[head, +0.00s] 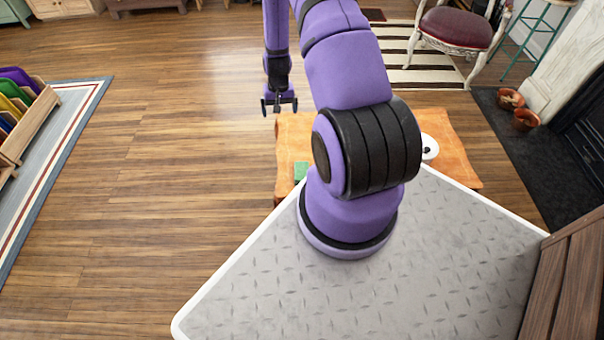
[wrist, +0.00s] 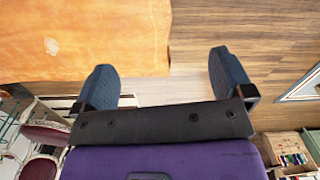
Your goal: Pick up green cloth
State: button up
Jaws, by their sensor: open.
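A small green thing (head: 301,171), which looks like the green cloth, lies on the left part of an orange cover (head: 455,150), partly hidden by my arm in the head view. My gripper (head: 279,105) is open and empty in the head view, beyond and a little left of the green cloth, over the far left edge of the orange cover. In the wrist view my gripper (wrist: 165,85) shows its two dark fingers apart with nothing between them. The orange cover (wrist: 85,35) fills the upper left there, and no green cloth is visible in that view.
A white round thing (head: 429,148) sits on the orange cover, right of my arm. A red-seated chair (head: 455,28) stands on a striped rug (head: 425,70) behind. Small pots (head: 525,120) are by the fireplace. A rack (head: 35,115) stands at left. The wooden floor (head: 150,180) is clear.

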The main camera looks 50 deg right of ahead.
jog(key=m+g, duration=0.1)
jog(key=m, duration=0.1)
send_near(302, 170)
jog(key=shift+s+d+f+y, duration=0.1)
jog(key=shift+d+f+y, duration=0.05)
jog(key=shift+f+y, duration=0.15)
jog(key=f, duration=0.5)
jog(key=shift+s+a, duration=0.2)
jog(key=shift+s, duration=0.05)
jog(key=shift+s+a+f, duration=0.1)
jog(key=shift+s+f, duration=0.05)
jog(key=shift+f, duration=2.65)
jog(key=shift+c, duration=0.5)
jog(key=c, duration=0.9)
